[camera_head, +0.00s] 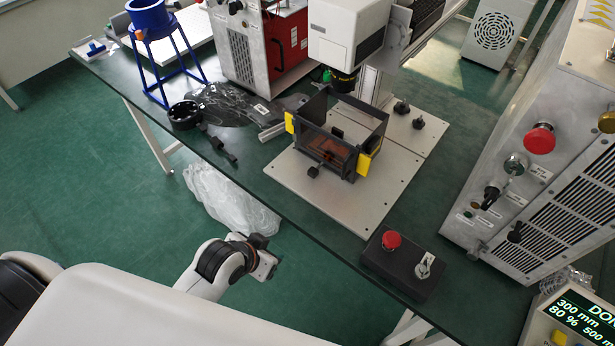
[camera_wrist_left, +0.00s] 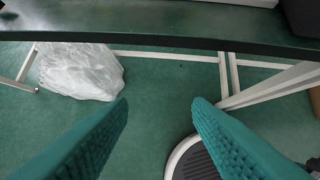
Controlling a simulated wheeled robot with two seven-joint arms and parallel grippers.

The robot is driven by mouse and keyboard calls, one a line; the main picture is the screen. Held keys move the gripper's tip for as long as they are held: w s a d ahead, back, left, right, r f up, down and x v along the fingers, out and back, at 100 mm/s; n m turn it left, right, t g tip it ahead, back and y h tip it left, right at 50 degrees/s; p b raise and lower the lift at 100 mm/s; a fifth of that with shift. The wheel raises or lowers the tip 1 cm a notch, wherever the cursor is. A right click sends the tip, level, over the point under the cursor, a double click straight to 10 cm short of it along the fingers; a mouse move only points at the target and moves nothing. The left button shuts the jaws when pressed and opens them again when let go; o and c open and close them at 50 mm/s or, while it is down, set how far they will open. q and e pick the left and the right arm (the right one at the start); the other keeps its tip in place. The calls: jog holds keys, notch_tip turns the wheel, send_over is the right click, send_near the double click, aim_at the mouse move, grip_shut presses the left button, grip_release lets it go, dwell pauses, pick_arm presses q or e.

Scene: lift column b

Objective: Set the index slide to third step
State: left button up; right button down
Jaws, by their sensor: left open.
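No part that I can name for sure as the index slide stands out. A dark open-topped fixture (camera_head: 338,142) with yellow side plates and an orange window stands on a pale base plate (camera_head: 290,178) under a white machine head (camera_head: 345,36). A small black knob (camera_head: 313,171) sits at its front. My left gripper (camera_head: 264,258) is in front of the bench edge, well apart from the fixture. In the left wrist view its two teal ribbed fingers (camera_wrist_left: 160,104) are spread with nothing between them. My right gripper is in neither view.
A black box with a red button (camera_head: 391,240) and a key switch sits at the bench's front edge. A control cabinet (camera_head: 560,160) stands at the right. A blue stand (camera_head: 160,45) and black parts (camera_head: 185,115) lie left. A clear plastic bag (camera_wrist_left: 80,70) is below the bench.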

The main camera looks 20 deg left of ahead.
pick_arm(q)
jog(key=w+r+m+t+h, duration=0.15)
jog(key=w+t, duration=0.25)
jog(key=w, duration=0.4)
jog(key=t+h, duration=0.2)
jog(key=t, duration=0.1)
send_near(310, 173)
jog(key=shift+n, duration=0.25)
jog(key=x, duration=0.7)
jog(key=shift+x, duration=0.9)
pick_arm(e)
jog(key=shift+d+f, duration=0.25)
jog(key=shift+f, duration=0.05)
